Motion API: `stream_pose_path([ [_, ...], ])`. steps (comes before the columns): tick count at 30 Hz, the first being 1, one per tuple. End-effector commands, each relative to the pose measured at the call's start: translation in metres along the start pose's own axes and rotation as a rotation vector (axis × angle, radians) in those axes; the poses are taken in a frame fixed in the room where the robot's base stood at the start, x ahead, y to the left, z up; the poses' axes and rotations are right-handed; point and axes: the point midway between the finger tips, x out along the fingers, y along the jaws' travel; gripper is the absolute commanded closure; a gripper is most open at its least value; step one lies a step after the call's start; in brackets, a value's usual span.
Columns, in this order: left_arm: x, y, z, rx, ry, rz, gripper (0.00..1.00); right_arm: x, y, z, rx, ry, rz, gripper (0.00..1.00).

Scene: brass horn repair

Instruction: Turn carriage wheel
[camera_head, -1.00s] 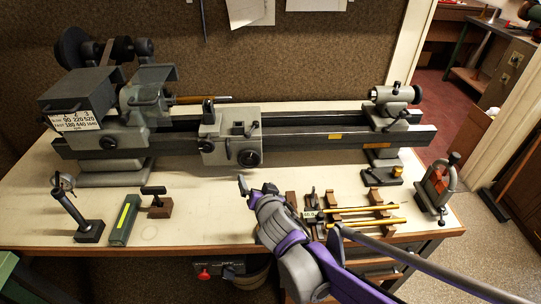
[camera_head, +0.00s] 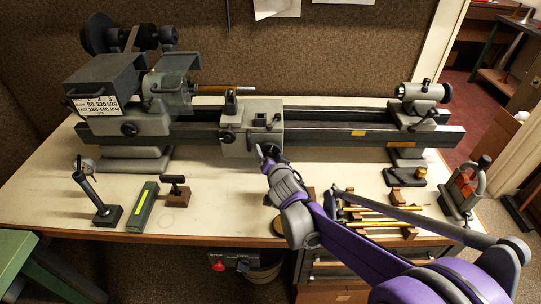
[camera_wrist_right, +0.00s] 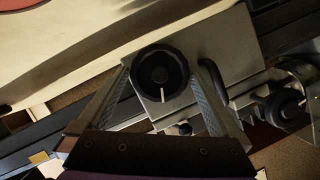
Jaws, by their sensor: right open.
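The carriage wheel (camera_wrist_right: 160,78) is a round black handwheel with a white mark, on the front of the grey carriage (camera_head: 240,143) of the lathe. In the wrist view its white mark points down in the picture. My right gripper (camera_head: 266,156) is at the wheel's front and mostly hides it in the head view. In the wrist view its two fingers (camera_wrist_right: 163,72) stand apart, one on each side of the wheel. I cannot tell whether they touch it. My left gripper is not in view.
The lathe bed (camera_head: 340,136) runs to the tailstock (camera_head: 420,100) at right. A red-and-grey clamp (camera_head: 463,187) stands at the right edge. A green box (camera_head: 143,206) and a lamp-like stand (camera_head: 107,213) are at left.

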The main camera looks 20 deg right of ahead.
Motion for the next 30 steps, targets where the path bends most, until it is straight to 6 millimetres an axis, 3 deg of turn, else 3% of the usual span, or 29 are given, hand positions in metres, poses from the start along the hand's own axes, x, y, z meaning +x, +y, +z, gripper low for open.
stream_pose_path([
  [11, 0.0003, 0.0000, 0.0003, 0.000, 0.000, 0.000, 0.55, 0.0067, 0.0001, -0.0001, 0.001, 0.000, 0.000, 0.00],
  [21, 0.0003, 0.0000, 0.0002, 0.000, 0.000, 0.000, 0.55, 0.0065, 0.0001, -0.0001, 0.000, 0.000, 0.000, 0.59],
  [30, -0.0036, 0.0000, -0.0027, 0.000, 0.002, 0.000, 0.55, 0.0062, -0.0013, -0.0010, -0.031, 0.000, 0.011, 0.62],
])
